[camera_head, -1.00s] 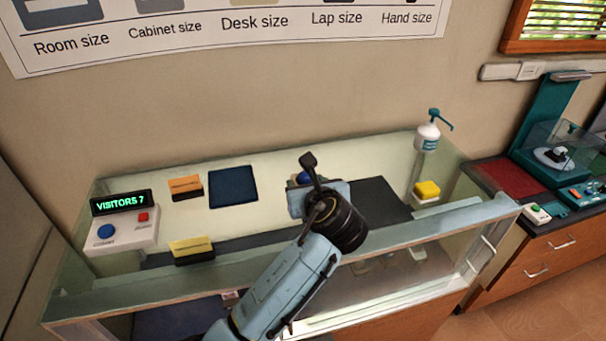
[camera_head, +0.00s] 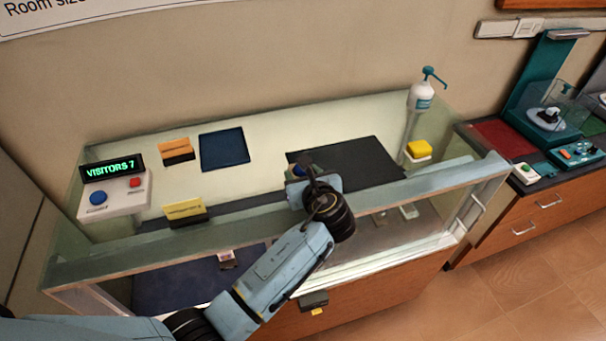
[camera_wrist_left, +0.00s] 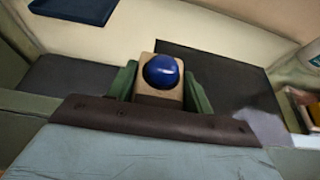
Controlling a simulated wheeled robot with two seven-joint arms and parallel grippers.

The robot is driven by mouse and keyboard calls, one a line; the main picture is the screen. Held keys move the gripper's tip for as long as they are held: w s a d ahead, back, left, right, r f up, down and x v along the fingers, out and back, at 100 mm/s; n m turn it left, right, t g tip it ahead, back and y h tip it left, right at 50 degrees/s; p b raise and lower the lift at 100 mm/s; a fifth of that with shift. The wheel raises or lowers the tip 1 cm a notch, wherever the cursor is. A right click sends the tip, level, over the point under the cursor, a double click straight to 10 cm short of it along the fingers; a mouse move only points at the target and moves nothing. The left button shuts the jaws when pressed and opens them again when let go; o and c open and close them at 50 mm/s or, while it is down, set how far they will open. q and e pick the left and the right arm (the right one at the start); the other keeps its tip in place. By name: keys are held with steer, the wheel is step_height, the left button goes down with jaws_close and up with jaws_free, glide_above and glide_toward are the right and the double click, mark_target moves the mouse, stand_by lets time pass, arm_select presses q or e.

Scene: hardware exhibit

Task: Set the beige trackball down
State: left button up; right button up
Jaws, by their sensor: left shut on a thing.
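The beige trackball (camera_wrist_left: 160,83) with its blue ball on top shows in the left wrist view between the green fingers of my left gripper (camera_wrist_left: 158,92). My left gripper is shut on it. In the head view my left gripper (camera_head: 300,176) is over the glass display case near the left end of a black mat (camera_head: 362,162); only a bit of the blue ball shows past the wrist. I cannot tell whether the trackball touches the surface. My right gripper is not in view.
On the case stand a visitor counter (camera_head: 113,190), an orange card holder (camera_head: 176,150), a yellow card holder (camera_head: 184,211), a dark blue mat (camera_head: 224,149), a yellow sponge (camera_head: 418,149) and a pump bottle (camera_head: 421,97). The right part of the black mat is bare.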

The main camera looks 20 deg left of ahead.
arm_select(q)
steer(key=shift+f, duration=0.1)
steer(key=o, duration=1.1)
steer(key=shift+s+d, duration=0.1)
steer(key=v, duration=1.1)
steer(key=shift+s+d+r, duration=0.15)
steer(key=shift+s+r, duration=0.15)
